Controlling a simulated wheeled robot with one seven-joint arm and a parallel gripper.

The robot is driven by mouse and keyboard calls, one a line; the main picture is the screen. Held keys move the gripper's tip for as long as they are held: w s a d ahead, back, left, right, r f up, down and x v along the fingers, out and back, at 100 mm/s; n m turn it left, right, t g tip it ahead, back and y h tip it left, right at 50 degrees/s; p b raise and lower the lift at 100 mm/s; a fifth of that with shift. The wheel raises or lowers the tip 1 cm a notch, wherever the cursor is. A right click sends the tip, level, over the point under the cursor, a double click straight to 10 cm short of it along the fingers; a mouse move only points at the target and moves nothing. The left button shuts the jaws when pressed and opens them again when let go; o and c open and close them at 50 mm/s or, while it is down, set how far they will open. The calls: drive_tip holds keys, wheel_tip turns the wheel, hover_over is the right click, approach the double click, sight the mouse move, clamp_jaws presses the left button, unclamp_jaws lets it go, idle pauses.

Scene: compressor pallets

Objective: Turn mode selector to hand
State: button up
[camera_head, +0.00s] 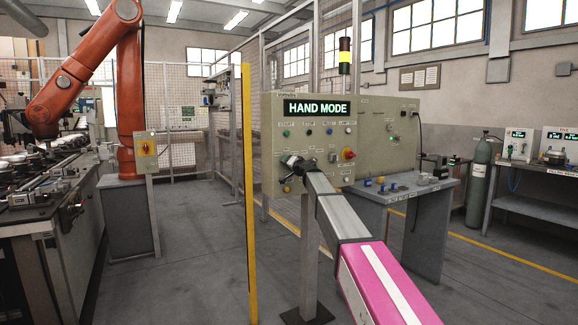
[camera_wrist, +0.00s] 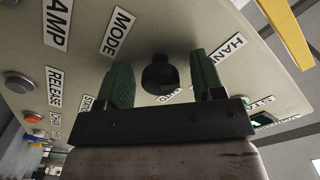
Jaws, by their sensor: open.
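The control panel (camera_head: 270,150) has a lit display (camera_head: 317,107) reading "HAND MODE". My gripper (camera_head: 290,170) is at the panel's lower left, and my arm covers part of that area. In the wrist view, the mode selector (camera_wrist: 163,74) is a round black knob between a MODE label (camera_wrist: 117,32) and a HAND label (camera_wrist: 230,45). My gripper (camera_wrist: 160,62) is open there, with one green finger on each side of the knob and visible gaps. A label below the knob is partly hidden. The knob's pointer direction cannot be made out.
A grey bench (camera_head: 425,205) with small parts stands at right. An orange robot arm (camera_head: 125,80) is at left. Open floor lies between.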

drive_tip(key=shift+s, duration=0.1)
drive_tip(key=v, duration=1)
drive_tip(key=shift+s+d, duration=0.25)
drive_tip(key=s+d+f+n+g+h, duration=0.1)
drive_tip(key=s+d+f+g, duration=0.2)
drive_tip(key=s+f, duration=0.55)
drive_tip(key=s+d+f+n+g+h, duration=0.15)
drive_tip(key=s+d+f, duration=0.25)
drive_tip(key=f, duration=0.9)
drive_tip(key=s+d+f+g+h, duration=0.1)
drive_tip(key=s+d+f+g, duration=0.25)
drive_tip(key=s+f, duration=0.5)
drive_tip(key=s+d+f+g+h, duration=0.3)
drive_tip(key=s+d+f, duration=0.3)
drive_tip(key=s+f, duration=0.3)
drive_tip(key=s+d+f+g+h, duration=0.3)
drive_tip(key=s+d+f, duration=0.4)
drive_tip(key=s, duration=0.8)
wheel_tip(320, 180, down, 3)
drive_tip(key=shift+r+g, duration=0.2)
drive_tip(key=shift+g, duration=0.3)
drive_tip(key=shift+w+h, duration=0.1)
drive_tip(key=shift+h, duration=0.15)
